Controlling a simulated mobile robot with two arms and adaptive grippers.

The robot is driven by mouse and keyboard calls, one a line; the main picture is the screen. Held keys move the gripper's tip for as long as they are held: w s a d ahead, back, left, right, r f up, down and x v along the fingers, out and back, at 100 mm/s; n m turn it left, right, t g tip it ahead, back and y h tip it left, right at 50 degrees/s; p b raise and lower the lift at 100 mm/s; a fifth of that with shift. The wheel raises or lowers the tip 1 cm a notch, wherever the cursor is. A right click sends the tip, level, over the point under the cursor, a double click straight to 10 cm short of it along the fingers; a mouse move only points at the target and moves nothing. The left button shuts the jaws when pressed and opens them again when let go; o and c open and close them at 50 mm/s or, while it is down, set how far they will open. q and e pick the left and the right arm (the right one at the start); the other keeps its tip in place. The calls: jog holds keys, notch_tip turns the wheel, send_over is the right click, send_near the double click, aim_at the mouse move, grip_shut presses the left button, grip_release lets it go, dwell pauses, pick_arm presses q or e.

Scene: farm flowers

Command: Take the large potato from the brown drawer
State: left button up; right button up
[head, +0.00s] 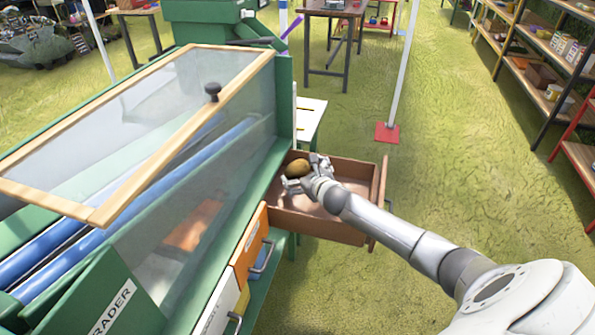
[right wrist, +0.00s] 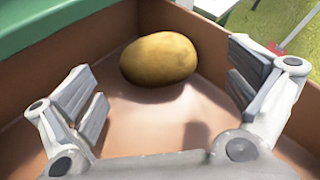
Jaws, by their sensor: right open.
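The large potato (head: 298,168) lies in the far left part of the open brown drawer (head: 318,226), close to the green cabinet. In the right wrist view the potato (right wrist: 160,58) rests on the drawer floor near its back walls, beyond my fingertips. My right gripper (head: 304,174) is over the drawer, beside the potato. In the right wrist view my right gripper (right wrist: 168,92) has its fingers spread wide, with nothing between them. My left gripper is not in view.
The green grader machine (head: 140,240) with a raised wood-framed clear lid (head: 150,120) fills the left side. An orange drawer (head: 250,243) and a white drawer (head: 220,310) are beside the brown one. Shelves (head: 545,60) stand at the far right.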

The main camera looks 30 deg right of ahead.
aim_at(300, 170)
jog(key=shift+x, duration=1.95)
jog(key=shift+a+f, duration=0.1)
jog(key=shift+a, duration=0.1)
jog(key=shift+c, duration=0.3)
jog(key=c, duration=1)
jog(key=shift+c, duration=1.1)
